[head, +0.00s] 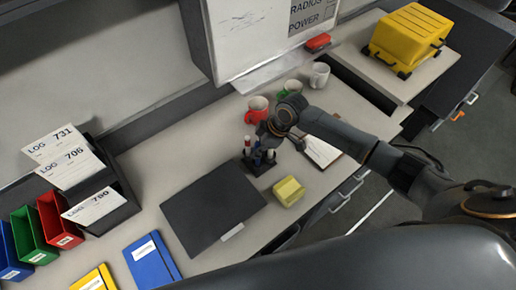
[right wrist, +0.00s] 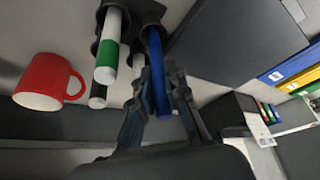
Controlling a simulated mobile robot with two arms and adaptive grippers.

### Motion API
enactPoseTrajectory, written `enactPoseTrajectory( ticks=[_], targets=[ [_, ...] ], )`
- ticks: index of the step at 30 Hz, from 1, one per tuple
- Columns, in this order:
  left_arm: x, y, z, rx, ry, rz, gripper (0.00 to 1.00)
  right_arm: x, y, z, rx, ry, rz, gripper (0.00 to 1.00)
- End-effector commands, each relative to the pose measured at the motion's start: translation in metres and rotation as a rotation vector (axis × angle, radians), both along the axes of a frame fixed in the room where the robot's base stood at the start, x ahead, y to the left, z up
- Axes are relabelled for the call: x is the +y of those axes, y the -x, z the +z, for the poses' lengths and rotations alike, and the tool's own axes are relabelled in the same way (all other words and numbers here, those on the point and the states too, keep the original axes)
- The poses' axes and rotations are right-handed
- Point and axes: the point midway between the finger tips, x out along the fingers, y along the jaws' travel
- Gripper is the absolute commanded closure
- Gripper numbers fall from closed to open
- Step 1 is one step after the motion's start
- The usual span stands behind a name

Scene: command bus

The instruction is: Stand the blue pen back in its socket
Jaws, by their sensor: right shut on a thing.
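My right gripper (head: 265,144) is over the black pen holder (head: 260,168) on the desk. In the right wrist view the right gripper (right wrist: 158,90) is shut on the blue pen (right wrist: 156,70), one finger on each side. The blue pen's far end meets a round socket of the pen holder (right wrist: 148,14); how deep it sits I cannot tell. A green-banded white pen (right wrist: 107,52) stands in the socket beside it, with black-ended and white pens close by. In the head view the gripper partly hides the pens. My left gripper is not in view.
A red mug (head: 258,108) stands just behind the holder; green and white mugs are beyond it. A yellow block (head: 289,191) and a dark flat panel (head: 212,208) lie in front.

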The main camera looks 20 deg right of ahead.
Motion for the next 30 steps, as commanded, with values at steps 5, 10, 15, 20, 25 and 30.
enactPoseTrajectory(
  ticks=[5,10,15,20,25,30],
  targets=[
    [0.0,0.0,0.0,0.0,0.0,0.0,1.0,0.0,0.0,0.0,0.0,0.0,0.0,1.0],
    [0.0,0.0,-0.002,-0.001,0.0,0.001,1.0,0.0,0.0,-0.003,0.0,0.0,0.0,1.0],
    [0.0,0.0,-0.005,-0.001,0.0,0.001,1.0,0.0,0.0,-0.009,0.0,0.0,-0.001,1.0],
    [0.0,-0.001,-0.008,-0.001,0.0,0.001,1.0,0.0,0.0,-0.014,0.001,-0.001,-0.001,1.0],
    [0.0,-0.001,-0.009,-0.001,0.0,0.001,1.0,0.0,0.0,-0.016,0.001,0.0,0.0,1.0],
    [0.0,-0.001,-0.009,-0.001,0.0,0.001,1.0,0.0,0.0,-0.016,0.0,0.0,0.0,1.0]
  ],
)
